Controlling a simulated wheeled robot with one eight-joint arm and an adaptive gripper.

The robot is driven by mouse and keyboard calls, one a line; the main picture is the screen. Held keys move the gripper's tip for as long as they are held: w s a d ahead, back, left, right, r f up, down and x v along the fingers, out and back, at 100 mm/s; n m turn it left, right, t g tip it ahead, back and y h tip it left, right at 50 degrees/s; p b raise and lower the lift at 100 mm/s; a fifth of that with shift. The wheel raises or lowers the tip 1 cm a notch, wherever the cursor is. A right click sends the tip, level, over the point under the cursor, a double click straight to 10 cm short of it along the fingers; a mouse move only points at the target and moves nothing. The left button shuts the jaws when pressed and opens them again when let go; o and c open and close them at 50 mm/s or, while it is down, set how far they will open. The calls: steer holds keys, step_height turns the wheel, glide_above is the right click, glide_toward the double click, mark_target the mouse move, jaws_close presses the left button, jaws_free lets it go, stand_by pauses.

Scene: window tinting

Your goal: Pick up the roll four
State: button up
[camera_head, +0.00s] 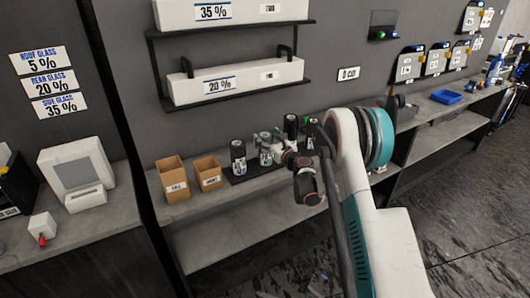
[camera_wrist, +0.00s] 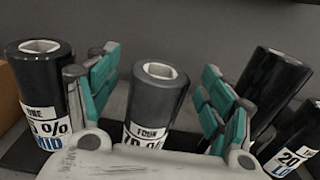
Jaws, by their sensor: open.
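The roll labelled FOUR (camera_wrist: 155,98) is a dark upright cylinder with a pale square socket in its top and a white label, in the middle of the wrist view. My gripper (camera_wrist: 158,92) is open, with one teal-padded finger on each side of this roll. Gaps show between the roll and both fingers. The roll's lower part is hidden behind my gripper's pale body. In the head view my gripper (camera_head: 270,145) is down among the rolls on the bench, and the labels there are too small to read.
A roll labelled ONE (camera_wrist: 40,90) stands close to the left finger. Two more dark rolls, one of them (camera_wrist: 270,88), stand right of the right finger. Two cardboard boxes (camera_head: 173,180) stand left of the rolls' black tray (camera_head: 238,179). A shelf with a long white box (camera_head: 235,78) hangs above.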

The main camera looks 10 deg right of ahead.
steer(key=shift+x, duration=1.15)
steer(key=c, duration=1.7)
jaws_close()
steer(key=shift+r, duration=0.1)
